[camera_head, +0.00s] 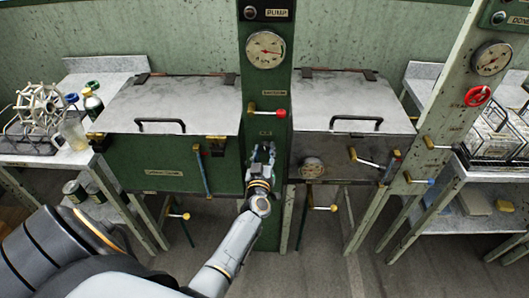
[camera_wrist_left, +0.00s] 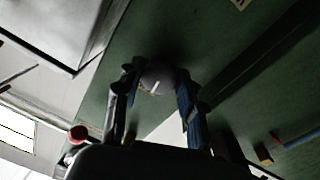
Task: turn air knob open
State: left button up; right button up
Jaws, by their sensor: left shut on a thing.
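The air knob is a round dark knob (camera_wrist_left: 157,80) with a white pointer line, on the green post (camera_head: 266,80) between the two basins. It sits between the fingertips in the left wrist view, with the line slightly tilted from the picture's vertical. My left gripper (camera_head: 262,152) is at the post below the red-tipped lever and hides the knob in the head view. In the left wrist view the gripper (camera_wrist_left: 155,90) has a finger on each side of the knob and is shut on it. My right gripper is not in view.
The red-tipped lever (camera_head: 281,113) sticks out just above my left gripper. A gauge (camera_head: 265,49) is higher on the post. Lidded basins with handles stand left (camera_head: 165,105) and right (camera_head: 345,100). A blue-handled lever (camera_head: 203,170) hangs left of the gripper.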

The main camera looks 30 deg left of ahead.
pick_arm(q)
jog(key=n+b, duration=0.1)
jog(key=n, duration=0.2)
jog(key=shift+f+n, duration=0.15)
jog(key=shift+n, duration=0.25)
jog(key=n+b, duration=0.2)
jog(key=n, duration=0.2)
jog(key=shift+f+n, duration=0.1)
jog(key=shift+n, duration=0.3)
jog(key=n+y+b, duration=0.1)
jog(key=n+b, duration=0.1)
jog(key=n, duration=0.3)
jog(key=shift+n+b, duration=0.4)
jog(key=shift+n, duration=1.4)
jog(key=o, duration=1.2)
